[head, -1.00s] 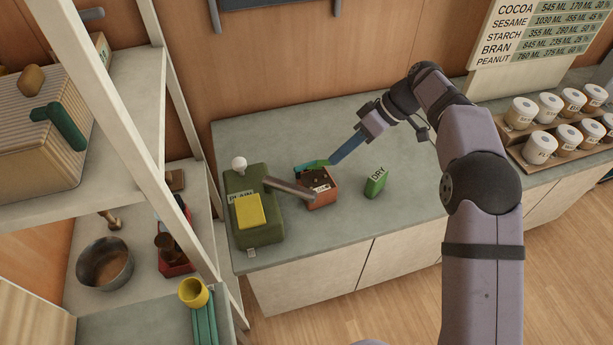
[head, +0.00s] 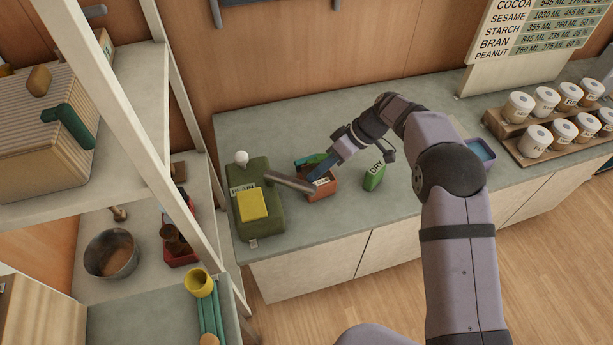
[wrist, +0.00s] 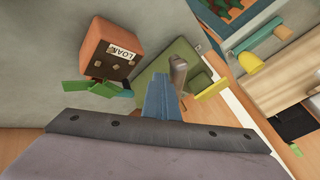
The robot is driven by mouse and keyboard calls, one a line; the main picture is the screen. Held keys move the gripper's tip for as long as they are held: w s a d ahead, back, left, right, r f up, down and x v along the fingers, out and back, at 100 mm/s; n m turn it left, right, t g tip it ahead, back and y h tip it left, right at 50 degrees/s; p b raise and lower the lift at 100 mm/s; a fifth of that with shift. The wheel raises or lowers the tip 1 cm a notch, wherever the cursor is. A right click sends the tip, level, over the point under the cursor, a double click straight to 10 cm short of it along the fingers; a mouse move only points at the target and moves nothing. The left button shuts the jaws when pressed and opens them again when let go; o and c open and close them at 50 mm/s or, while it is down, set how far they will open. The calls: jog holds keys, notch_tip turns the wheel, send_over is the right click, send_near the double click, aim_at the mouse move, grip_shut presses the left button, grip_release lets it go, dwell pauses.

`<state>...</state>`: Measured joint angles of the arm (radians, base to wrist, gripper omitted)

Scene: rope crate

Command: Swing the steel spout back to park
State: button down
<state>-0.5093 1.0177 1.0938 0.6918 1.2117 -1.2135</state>
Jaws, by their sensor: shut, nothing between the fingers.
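The steel spout (head: 289,182) is a grey bar that sticks out to the right from a green machine (head: 263,215), with its free end over an orange box (head: 322,190). My gripper (head: 318,173) is shut and empty, its blue fingers pointing down beside the free end of the spout. In the wrist view, the fingers (wrist: 158,85) are together just left of the spout (wrist: 179,70), over the green body. I cannot tell whether they touch the spout. The orange box with dark contents and a label (wrist: 122,52) lies left of the fingers.
A green DRY packet (head: 374,176) stands right of the orange box. A yellow block (head: 250,206) and a white knob (head: 241,158) are on the machine. A white shelf post (head: 187,105) rises to the left. A rack of jars (head: 546,150) and a blue tray (head: 481,151) are farther right.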

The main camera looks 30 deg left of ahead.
aim_at(303, 186)
jog(key=s, duration=0.1)
jog(key=s+a+p, duration=0.1)
jog(key=shift+s+r, duration=0.1)
jog(key=shift+s, duration=0.25)
jog(key=shift+s+a+f+p, duration=0.1)
jog(key=shift+s+f+p, duration=0.1)
jog(key=shift+s+p, duration=0.4)
jog(key=shift+s+m+t+b, duration=0.4)
jog(key=shift+m+b, duration=0.2)
jog(key=shift+b, duration=0.3)
jog(key=shift+s+a+m+t+y+b, duration=0.3)
jog(key=shift+s+m+b, duration=0.4)
jog(key=shift+b, duration=0.75)
jog(key=shift+s+d+m+t+y+b, duration=0.1)
jog(key=shift+s+m+t+b, duration=0.35)
jog(key=shift+s+b, duration=0.8)
jog(key=shift+s+a+m+t+y+b, duration=0.25)
jog(key=shift+s+m+b, duration=0.35)
jog(key=shift+b, duration=1.1)
jog(key=shift+d, duration=0.1)
